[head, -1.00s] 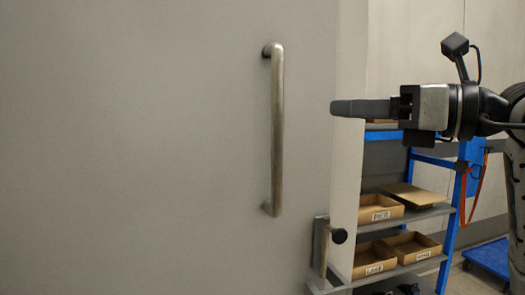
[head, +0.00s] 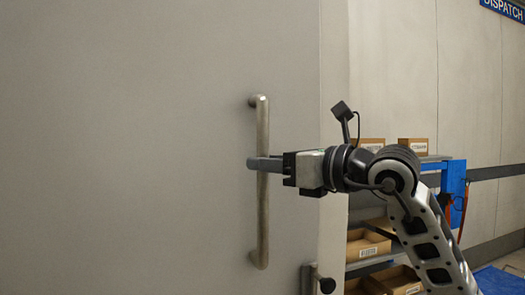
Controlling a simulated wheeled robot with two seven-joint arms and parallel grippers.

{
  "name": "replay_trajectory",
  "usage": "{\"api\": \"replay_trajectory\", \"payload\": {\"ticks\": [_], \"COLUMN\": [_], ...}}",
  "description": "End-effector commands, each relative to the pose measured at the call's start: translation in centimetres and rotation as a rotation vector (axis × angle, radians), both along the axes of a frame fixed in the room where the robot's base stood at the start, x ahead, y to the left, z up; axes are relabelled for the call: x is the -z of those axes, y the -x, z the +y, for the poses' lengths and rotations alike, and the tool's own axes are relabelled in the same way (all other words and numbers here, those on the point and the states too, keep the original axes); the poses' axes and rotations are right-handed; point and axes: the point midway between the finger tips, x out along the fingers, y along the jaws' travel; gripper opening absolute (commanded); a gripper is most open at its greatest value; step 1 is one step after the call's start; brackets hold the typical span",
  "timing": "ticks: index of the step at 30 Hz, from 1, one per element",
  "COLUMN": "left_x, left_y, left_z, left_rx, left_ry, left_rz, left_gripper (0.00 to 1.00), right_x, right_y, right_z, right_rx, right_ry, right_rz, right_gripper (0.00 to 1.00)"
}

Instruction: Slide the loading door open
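The loading door (head: 130,150) is a large plain grey panel filling the left and middle of the head view. A vertical metal bar handle (head: 262,215) stands out from it near its right edge. My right gripper (head: 262,163) reaches in from the right, level with the handle's middle. My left gripper is not in view.
A small latch-like fitting with a dark knob (head: 327,286) sits low by the door's right edge. Right of the door, behind my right arm, stands a blue-framed shelf (head: 453,178) with cardboard boxes (head: 369,243). A blue DISPATCH sign (head: 503,8) hangs at the top right.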

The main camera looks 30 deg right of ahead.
Motion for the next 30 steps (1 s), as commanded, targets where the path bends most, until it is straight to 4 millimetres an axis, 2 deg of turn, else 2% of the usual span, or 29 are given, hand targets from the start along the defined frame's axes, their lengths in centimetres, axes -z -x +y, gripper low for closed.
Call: {"api": "replay_trajectory", "payload": {"ticks": [6,15,19,20,30], "left_x": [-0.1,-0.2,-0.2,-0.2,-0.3], "left_y": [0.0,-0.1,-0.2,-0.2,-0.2], "left_z": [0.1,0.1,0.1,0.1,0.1], "left_rx": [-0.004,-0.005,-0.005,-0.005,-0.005], "left_ry": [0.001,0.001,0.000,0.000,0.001], "left_rz": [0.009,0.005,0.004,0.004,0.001], "left_gripper": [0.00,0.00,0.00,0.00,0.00], "right_x": [-0.1,0.0,0.0,0.0,0.0], "right_y": [-1.7,-1.9,-1.8,-1.8,-1.5], "right_z": [0.6,0.7,0.7,0.7,1.2], "right_rx": [0.000,0.001,0.001,0.001,0.017], "right_ry": [-0.001,-0.001,-0.001,-0.001,0.001], "right_rz": [0.000,0.000,0.000,0.000,-0.001], "right_gripper": [0.39,0.39,0.03,0.00,0.00]}}
